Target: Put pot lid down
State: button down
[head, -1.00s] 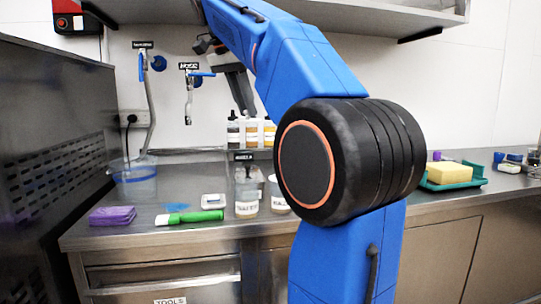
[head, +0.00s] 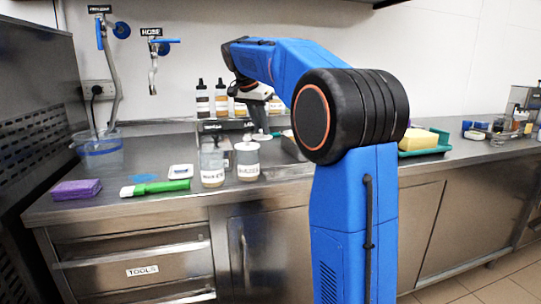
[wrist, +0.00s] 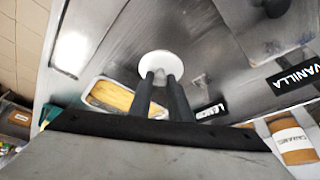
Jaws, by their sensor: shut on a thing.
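My gripper (head: 262,122) is shut on the pot lid, a small white disc, and holds it above the counter, beside the labelled containers. In the wrist view the lid (wrist: 157,62) sits at the tips of the two dark fingers (wrist: 163,80). In the head view the lid (head: 262,137) is small and seen nearly edge-on. Two labelled containers stand on the counter to its left: a clear jar (head: 212,161) and a white-topped pot (head: 247,160). I cannot tell for sure which one the lid belongs to.
A pan with yellow contents (wrist: 113,96) lies beside the lid in the wrist view, near LEMON (wrist: 209,111) and VANILLA (wrist: 298,76) labels. Bottles (head: 221,98) stand behind.

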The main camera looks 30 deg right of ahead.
jog(key=shift+f, duration=4.05)
jog(key=shift+f, duration=0.1)
jog(key=c, duration=1.7)
grip_release()
jog(key=shift+o, duration=0.2)
jog(key=v, duration=1.2)
